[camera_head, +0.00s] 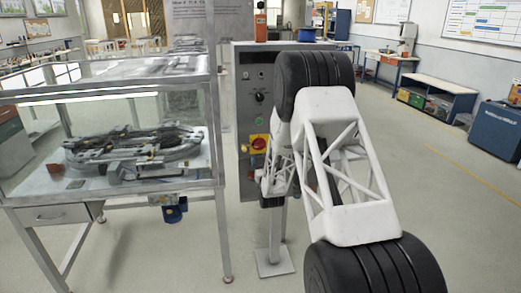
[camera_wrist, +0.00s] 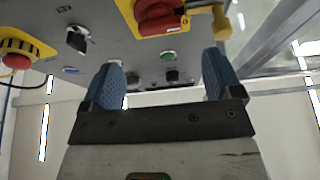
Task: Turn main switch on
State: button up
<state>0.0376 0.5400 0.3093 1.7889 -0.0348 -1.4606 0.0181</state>
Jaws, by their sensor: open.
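The main switch, a red knob on a yellow plate, is on the front of the grey control box (camera_head: 245,75). It shows in the head view (camera_head: 259,143) just left of my arm. In the wrist view the red knob (camera_wrist: 160,16) is at the top edge, partly cut off, beyond and between my fingertips. My gripper (camera_wrist: 163,66) has its two blue fingers spread apart with nothing between them; neither finger visibly touches the knob. In the head view my arm largely hides the gripper, close to the box front below the switch.
In the wrist view, a yellow-collared red button (camera_wrist: 17,60), a black selector (camera_wrist: 77,40) and a green button (camera_wrist: 168,54) sit on the panel near the switch. A yellow part (camera_wrist: 222,20) sticks out beside it. A glass-cased table (camera_head: 115,185) stands close left of the box.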

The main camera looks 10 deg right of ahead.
aim_at(260, 147)
jog(key=shift+x, duration=3.75)
jog(key=c, duration=0.9)
